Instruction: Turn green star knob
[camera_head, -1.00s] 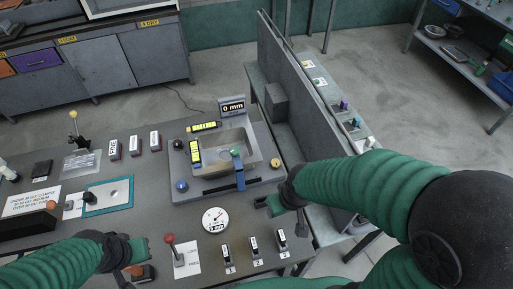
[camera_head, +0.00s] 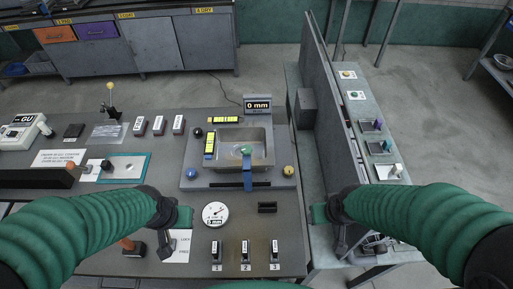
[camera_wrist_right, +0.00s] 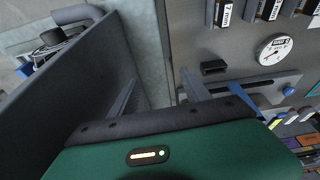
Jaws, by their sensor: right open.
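A small green piece (camera_head: 246,149) tops the blue upright at the sink's front. A small green-yellow knob (camera_head: 355,95) sits on a white plate on the side shelf; it is too small to tell which, if either, is star-shaped. My right gripper (camera_head: 318,213) is open and empty at the bench's right edge, left of the tall divider. In the right wrist view my right gripper's fingers (camera_wrist_right: 158,92) are apart, with bench and divider beyond. My left gripper (camera_head: 186,216) is over the bench, left of the dial; its jaw opening is unclear.
The tall grey divider (camera_head: 338,110) separates the bench from the side shelf (camera_head: 372,195), which bears purple (camera_head: 377,124) and white (camera_head: 396,170) knobs. A dial (camera_head: 215,214), a black holder (camera_head: 267,207) and several labelled switches (camera_head: 245,250) lie in front of the sink (camera_head: 240,160).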

